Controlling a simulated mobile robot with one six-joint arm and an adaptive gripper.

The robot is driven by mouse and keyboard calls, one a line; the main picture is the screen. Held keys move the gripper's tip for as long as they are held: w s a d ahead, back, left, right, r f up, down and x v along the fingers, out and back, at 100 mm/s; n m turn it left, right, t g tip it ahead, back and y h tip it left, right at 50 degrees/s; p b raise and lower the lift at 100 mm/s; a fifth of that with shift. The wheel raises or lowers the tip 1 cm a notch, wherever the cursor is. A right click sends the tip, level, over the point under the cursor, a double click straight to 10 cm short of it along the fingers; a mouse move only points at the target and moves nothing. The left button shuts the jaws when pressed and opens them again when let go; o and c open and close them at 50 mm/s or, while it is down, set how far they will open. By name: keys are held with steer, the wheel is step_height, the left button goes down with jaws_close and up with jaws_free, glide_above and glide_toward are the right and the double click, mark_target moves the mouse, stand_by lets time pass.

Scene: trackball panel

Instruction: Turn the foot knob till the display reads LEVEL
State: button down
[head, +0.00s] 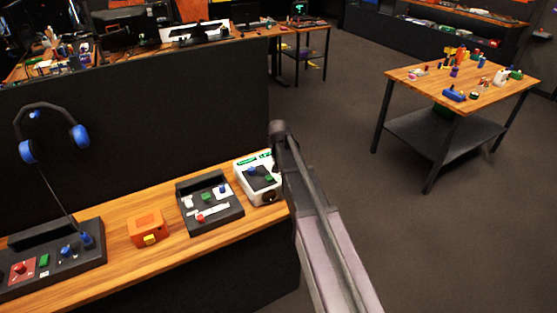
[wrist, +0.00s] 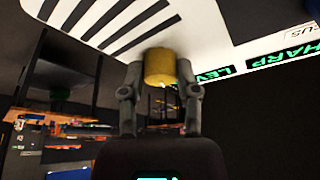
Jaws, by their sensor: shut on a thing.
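The yellow foot knob (wrist: 160,64) hangs under the white, black-slotted housing in the wrist view. My gripper (wrist: 159,78) is shut on the knob, one finger on each side. A green-lettered display (wrist: 212,76) beside the right finger shows "LEV"; I cannot read any further letters. A second green display (wrist: 285,54) shows "HARP", cut by the picture edge. In the head view the white device (head: 258,180) stands at the right end of the wooden bench. My arm passes in front of its right side, and the gripper and foot knob are hidden there.
A black control panel (head: 209,204) stands left of the white device, then an orange box (head: 147,227) and another dark panel (head: 60,262). A dark partition (head: 140,130) rises behind the bench (head: 120,215). The floor to the right is open up to a second table (head: 425,80).

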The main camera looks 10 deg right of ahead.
steer(key=shift+w, duration=0.15)
stand_by(0.3)
steer(key=shift+c, duration=1.7)
jaws_free()
steer(key=shift+r, duration=0.1)
